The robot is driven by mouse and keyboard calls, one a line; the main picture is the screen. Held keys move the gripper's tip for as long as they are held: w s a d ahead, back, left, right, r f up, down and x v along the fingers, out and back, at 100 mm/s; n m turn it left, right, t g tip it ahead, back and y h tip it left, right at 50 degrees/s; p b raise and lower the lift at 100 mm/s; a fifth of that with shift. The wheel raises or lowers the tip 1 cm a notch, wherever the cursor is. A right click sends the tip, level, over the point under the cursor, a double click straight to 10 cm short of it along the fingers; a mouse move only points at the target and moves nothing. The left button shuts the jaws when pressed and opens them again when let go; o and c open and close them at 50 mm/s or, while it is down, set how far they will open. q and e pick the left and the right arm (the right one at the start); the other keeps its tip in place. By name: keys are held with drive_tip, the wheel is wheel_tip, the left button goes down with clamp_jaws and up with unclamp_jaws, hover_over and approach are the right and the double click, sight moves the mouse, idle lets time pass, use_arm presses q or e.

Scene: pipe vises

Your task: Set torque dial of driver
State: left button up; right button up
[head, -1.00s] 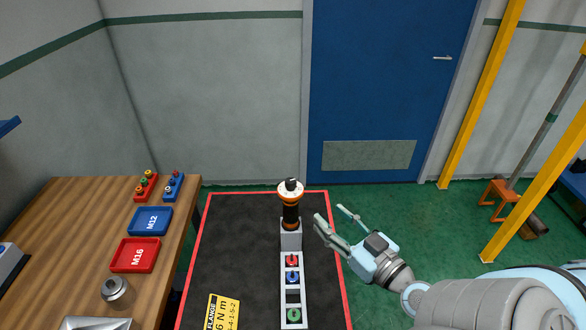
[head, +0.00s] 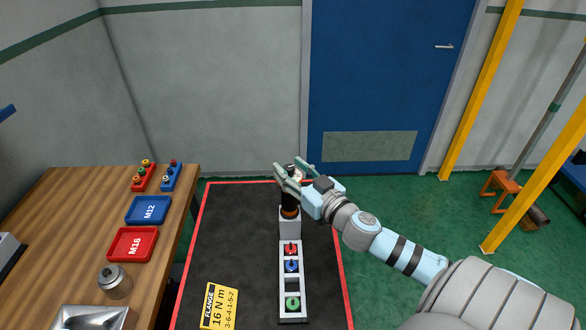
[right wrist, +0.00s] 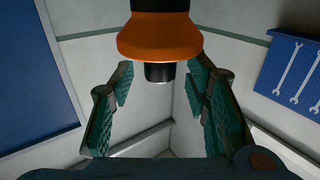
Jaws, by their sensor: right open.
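The driver (head: 290,199) stands upright in a grey holder (head: 290,222) on the dark mat. It has a black body with orange bands; its upper part is partly hidden by my right gripper (head: 288,166). That gripper is open, with its fingers at the driver's top. In the right wrist view, the driver's orange collar (right wrist: 160,38) and dark end (right wrist: 160,72) show between the two spread green-padded fingers, with gaps on both sides. The dial's setting cannot be read. A yellow card (head: 219,306) on the mat reads "FLANGE 16 N m 3-6-4-1-5-2". My left gripper is not in view.
A rack (head: 292,285) with red, blue and green sockets stands in front of the holder. A wooden bench (head: 82,200) at left carries a blue M12 tray (head: 149,211), a red M16 tray (head: 133,244) and a metal cylinder (head: 113,281). Mat area left of the holder is clear.

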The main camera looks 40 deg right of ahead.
drive_tip(key=shift+c, duration=0.3)
clamp_jaws()
